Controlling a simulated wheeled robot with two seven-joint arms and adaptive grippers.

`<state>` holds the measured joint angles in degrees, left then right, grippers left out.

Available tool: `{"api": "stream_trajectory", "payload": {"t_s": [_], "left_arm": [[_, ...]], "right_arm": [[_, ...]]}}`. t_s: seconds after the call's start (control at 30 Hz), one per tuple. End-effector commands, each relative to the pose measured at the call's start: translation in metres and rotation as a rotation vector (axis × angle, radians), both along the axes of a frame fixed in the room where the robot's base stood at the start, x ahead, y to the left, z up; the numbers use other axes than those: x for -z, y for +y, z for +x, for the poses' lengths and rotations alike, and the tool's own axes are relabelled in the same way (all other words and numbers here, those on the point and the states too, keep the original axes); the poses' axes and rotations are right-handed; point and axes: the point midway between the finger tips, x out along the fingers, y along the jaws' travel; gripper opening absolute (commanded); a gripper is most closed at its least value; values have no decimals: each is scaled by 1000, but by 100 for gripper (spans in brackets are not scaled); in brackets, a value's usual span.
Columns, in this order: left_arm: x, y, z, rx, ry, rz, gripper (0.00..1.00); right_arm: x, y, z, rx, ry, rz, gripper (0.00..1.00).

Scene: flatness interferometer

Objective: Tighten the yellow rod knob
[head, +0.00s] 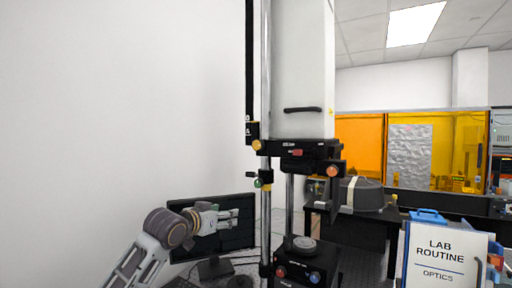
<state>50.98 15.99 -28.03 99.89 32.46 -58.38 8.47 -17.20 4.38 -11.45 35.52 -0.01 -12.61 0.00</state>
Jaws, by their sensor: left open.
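The yellow rod knob (257,145) is a small round knob on a black clamp at the upright metal rod, left of the tall white instrument housing (303,75). My left gripper (235,218) is in front of the monitor, below and left of the yellow knob and well apart from it. Its fingers point right, toward the rod; it is open and nothing shows between them. A green knob (257,183) sits on a lower clamp of the same rod. My right gripper is out of view.
An orange knob (333,171) and a red knob (297,152) are on the instrument. A black base with red and blue knobs (315,277) stands below. A monitor (182,205) is behind my left gripper. A lab routine sign (440,248) stands at right.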

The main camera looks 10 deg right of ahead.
Motion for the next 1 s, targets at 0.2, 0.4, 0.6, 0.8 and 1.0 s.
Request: {"api": "stream_trajectory", "payload": {"t_s": [0.2,0.4,0.6,0.8,1.0], "left_arm": [[-67,-10,-8,31,-80,-6,58],[-125,-19,-21,60,-148,-10,58],[-179,-26,-37,86,-214,-11,58],[-213,-32,-50,104,-254,-12,58],[-222,-33,-54,110,-263,-13,58]], "right_arm": [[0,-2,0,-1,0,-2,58],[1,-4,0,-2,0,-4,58],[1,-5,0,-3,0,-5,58],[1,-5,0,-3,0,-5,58],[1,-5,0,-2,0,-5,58]]}}
